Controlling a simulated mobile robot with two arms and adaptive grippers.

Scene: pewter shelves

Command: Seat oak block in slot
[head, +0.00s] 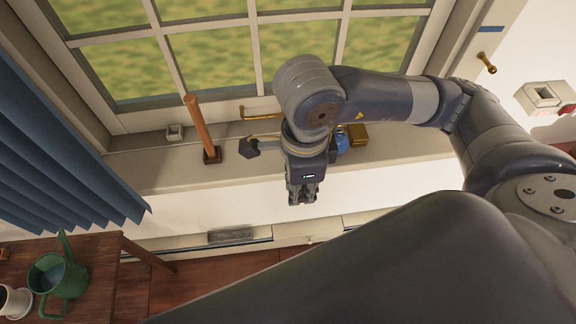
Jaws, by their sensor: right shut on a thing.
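My right gripper (302,196) hangs pointing down in the middle of the view, in front of the window sill's front edge. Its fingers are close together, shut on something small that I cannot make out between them. I cannot identify the oak block for certain. A small yellow-brown block (358,134) sits on the sill to the right of the gripper, partly behind my arm. A small pale square piece with a hole (175,131) stands on the sill at the left. I cannot tell whether either is the slot. My left gripper is not in view.
On the sill (150,175) are an upright wooden handle on a dark base (202,130), a dark angular object (248,148) and a blue item (342,143). A blue curtain (60,150) hangs at left. A green watering can (58,279) stands on a wooden table lower left.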

